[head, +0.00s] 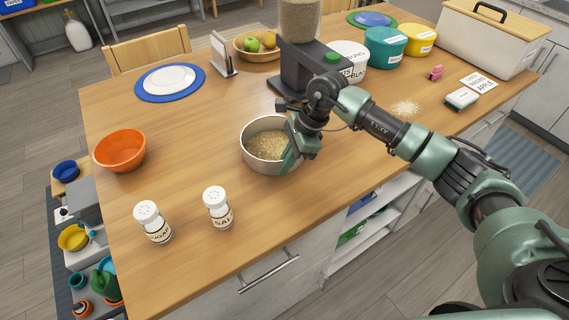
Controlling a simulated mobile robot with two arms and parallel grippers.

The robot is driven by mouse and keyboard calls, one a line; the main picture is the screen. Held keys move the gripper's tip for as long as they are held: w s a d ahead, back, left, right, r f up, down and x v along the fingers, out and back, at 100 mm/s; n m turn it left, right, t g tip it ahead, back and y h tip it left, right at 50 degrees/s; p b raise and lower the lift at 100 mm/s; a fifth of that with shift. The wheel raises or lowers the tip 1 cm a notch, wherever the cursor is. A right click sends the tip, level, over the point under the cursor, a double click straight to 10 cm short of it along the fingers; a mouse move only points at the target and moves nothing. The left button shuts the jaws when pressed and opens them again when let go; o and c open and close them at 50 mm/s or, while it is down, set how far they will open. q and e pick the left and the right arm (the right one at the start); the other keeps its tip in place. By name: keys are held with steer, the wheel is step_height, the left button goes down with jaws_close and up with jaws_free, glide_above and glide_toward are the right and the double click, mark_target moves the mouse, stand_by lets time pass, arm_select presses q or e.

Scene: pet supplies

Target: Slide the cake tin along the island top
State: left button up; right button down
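The cake tin (257,164) is a round, silvery metal tin with tan grains in it. It stands upright on the wooden island top (200,165), near the middle. My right gripper (291,158) is at the tin's right side, with a green finger by the rim. The finger overlaps the tin's right edge in the picture. I cannot tell whether the fingers are closed on the wall, as the gripper hides that part of the rim. My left gripper is not in view.
An orange bowl (119,151) stands to the left, and a sugar shaker (153,222) and a salt shaker (217,208) stand near the front. A dark dispenser (305,69) is behind the tin. Bare wood lies left of the tin.

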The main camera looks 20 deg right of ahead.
steer(key=c, duration=1.6)
jaws_free()
steer(key=shift+o, duration=0.2)
steer(key=b+v, duration=0.2)
steer(key=v, duration=0.6)
steer(key=shift+a+f, duration=0.1)
